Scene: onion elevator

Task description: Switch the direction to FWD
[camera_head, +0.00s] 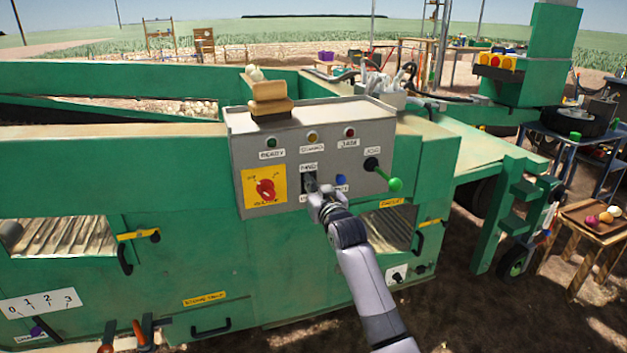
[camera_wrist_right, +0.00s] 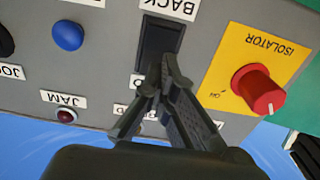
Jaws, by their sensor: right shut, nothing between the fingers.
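The black direction rocker switch (camera_head: 309,181) is on the front of the grey control box (camera_head: 222,165), beneath a small white label. In the right wrist view, which is upside down, the switch (camera_wrist_right: 159,42) has a BACK label (camera_wrist_right: 168,8) at its top end. The label at its other end is mostly hidden behind my fingers. My right gripper (camera_head: 317,190) is shut and empty. Its fingertips (camera_wrist_right: 166,66) are together at the rocker's end away from BACK. I cannot tell whether they touch it or which way it is tipped. My left gripper is out of view.
Left of the switch is the red isolator knob (camera_head: 265,189) on a yellow plate; right are a blue button (camera_head: 341,180) and a green-knobbed lever (camera_head: 395,184). Indicator lamps line the box's top. A tray table (camera_head: 585,222) stands far right.

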